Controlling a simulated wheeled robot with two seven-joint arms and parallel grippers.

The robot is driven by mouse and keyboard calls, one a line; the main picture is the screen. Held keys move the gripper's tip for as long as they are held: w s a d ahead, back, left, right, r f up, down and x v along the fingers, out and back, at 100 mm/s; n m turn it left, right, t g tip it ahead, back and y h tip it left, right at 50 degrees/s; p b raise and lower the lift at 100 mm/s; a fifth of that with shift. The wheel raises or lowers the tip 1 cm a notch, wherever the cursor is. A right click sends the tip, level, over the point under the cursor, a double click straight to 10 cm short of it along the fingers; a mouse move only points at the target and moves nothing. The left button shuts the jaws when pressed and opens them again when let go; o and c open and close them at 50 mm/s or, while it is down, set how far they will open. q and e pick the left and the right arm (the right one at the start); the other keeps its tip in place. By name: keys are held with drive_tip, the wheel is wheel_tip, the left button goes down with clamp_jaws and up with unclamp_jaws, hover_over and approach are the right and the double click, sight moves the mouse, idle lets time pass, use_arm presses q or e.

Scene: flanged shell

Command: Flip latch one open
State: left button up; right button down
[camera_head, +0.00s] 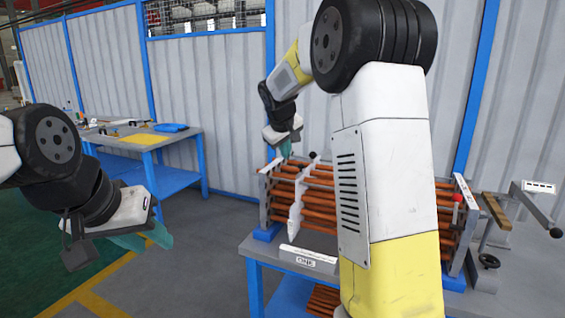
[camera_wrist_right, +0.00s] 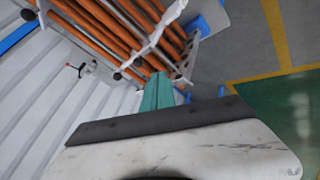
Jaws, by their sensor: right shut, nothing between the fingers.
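The flanged shell unit (camera_head: 320,200), a bundle of orange-brown tubes between grey end plates, lies on the bench; my right arm covers its middle. A plate reading ONE (camera_head: 307,259) sits at the bench's front left edge. I cannot tell which part is latch one. A small dark knob (camera_head: 312,155) stands at the unit's back left; a red-knobbed lever (camera_head: 457,198) stands at its right end. My right gripper (camera_head: 285,149) is shut and empty near the unit's back left corner. Its teal fingers (camera_wrist_right: 157,92) point toward the tubes (camera_wrist_right: 115,40) in the wrist view. My left gripper (camera_head: 140,240) hangs away from the bench, its opening unclear.
A vise-like device with a handle (camera_head: 537,208) is on the bench's right. A blue-framed side table (camera_head: 140,142) with tools stands at the back left. A corrugated wall (camera_head: 215,100) is close behind the bench. Open floor (camera_head: 200,245) lies left of the bench.

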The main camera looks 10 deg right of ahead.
sight(300, 164)
drive_tip(key=w+d+f, duration=0.1)
drive_tip(key=w+f, duration=0.1)
drive_tip(key=w+d+f, duration=0.2)
drive_tip(key=w+f, duration=0.1)
drive_tip(key=w+d+f, duration=0.2)
drive_tip(key=f, duration=0.1)
drive_tip(key=shift+w+d, duration=0.15)
drive_tip(key=shift+w, duration=0.25)
drive_tip(key=w+d, duration=0.2)
drive_tip(key=w, duration=0.1)
drive_tip(key=shift+r, duration=0.1)
idle(0.4)
